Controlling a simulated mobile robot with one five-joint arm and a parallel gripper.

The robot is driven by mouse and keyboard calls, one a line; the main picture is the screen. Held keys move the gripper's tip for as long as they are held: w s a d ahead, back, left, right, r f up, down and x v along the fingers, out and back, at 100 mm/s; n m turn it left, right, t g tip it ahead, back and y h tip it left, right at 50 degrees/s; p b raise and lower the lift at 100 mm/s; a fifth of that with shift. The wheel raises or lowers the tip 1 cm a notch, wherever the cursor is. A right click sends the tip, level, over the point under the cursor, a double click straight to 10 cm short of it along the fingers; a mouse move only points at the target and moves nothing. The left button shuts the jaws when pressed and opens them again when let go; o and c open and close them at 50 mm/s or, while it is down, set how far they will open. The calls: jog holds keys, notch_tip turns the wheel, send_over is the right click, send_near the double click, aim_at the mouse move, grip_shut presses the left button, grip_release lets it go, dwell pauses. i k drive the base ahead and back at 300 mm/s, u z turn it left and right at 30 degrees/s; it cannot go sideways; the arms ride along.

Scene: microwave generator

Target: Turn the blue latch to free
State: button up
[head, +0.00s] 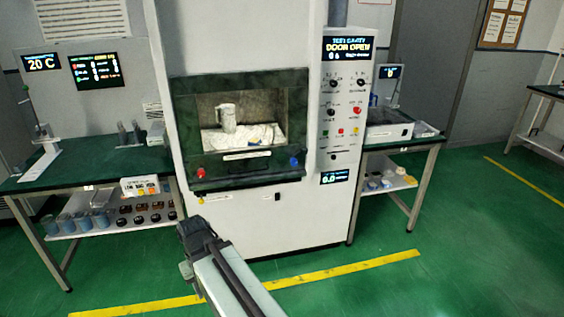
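The blue latch (293,162) is a small blue knob at the lower right of the dark frame around the microwave cavity (240,105). A red knob (201,173) sits at the lower left of the same frame. Whether the blue latch is turned is too small to tell. The cavity shows a pale mug-like vessel (228,117) on a whitish crumpled surface. My gripper (193,228) is dark and lies below and left of the blue latch, in front of the cabinet's lower left and apart from the latch. Its fingers are not clear enough to show open or shut.
The control panel (345,100) right of the cavity has a screen reading "DOOR OPEN" (348,47). A green-topped bench (90,165) with glassware stands left, another bench (400,142) right. Green floor with a yellow line (345,268) is clear in front.

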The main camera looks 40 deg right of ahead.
aim_at(294, 160)
jog(key=u, duration=0.1)
jog(key=i, duration=1.6)
jog(key=z, duration=0.55)
jog(key=k, duration=0.8)
jog(key=z, duration=0.2)
jog(key=i, duration=0.8)
